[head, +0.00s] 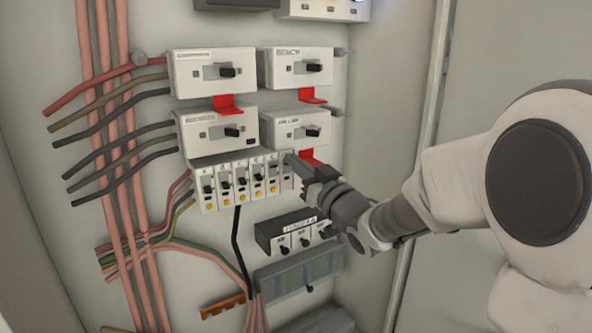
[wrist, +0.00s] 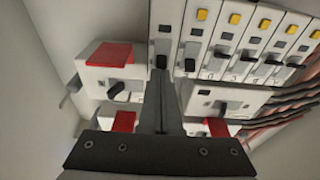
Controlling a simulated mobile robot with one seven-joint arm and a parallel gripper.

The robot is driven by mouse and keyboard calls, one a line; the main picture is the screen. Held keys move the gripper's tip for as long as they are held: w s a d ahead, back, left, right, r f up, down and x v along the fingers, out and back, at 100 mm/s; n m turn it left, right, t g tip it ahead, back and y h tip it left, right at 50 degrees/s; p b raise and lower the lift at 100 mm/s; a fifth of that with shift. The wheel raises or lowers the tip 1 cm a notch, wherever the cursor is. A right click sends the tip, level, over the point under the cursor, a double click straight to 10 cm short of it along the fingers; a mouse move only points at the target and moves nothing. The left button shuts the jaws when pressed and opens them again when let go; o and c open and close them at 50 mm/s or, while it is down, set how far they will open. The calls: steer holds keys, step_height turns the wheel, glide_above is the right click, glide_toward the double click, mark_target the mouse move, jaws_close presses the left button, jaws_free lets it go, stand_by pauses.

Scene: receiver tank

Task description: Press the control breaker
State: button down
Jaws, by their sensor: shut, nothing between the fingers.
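A row of slim white breakers (head: 240,182) with black toggles and yellow buttons is mounted on the panel. It also shows, turned upside down, in the wrist view (wrist: 230,45). I cannot read which one is labelled control. My gripper (head: 293,162) is shut and empty at the right end of this row in the head view. In the wrist view the closed fingertips (wrist: 161,72) lie right at the black toggle (wrist: 162,53) of the end breaker. I cannot tell whether they touch it. The gripper partly hides that end breaker in the head view.
Larger white breakers with red tabs, such as the upper left one (head: 212,72) and the lower right one (head: 296,130), sit above the row. A dark three-knob unit (head: 295,235) and a grey terminal block (head: 298,272) sit below. Thick cables (head: 115,150) run down the left.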

steer(key=shift+s+f+t+y+b, duration=0.15)
steer(key=shift+f+t+y+b, duration=0.6)
steer(key=shift+b, duration=3.4)
steer(key=shift+f+t+y+b, duration=0.45)
steer(key=shift+t+b, duration=0.6)
steer(key=shift+b, duration=2.65)
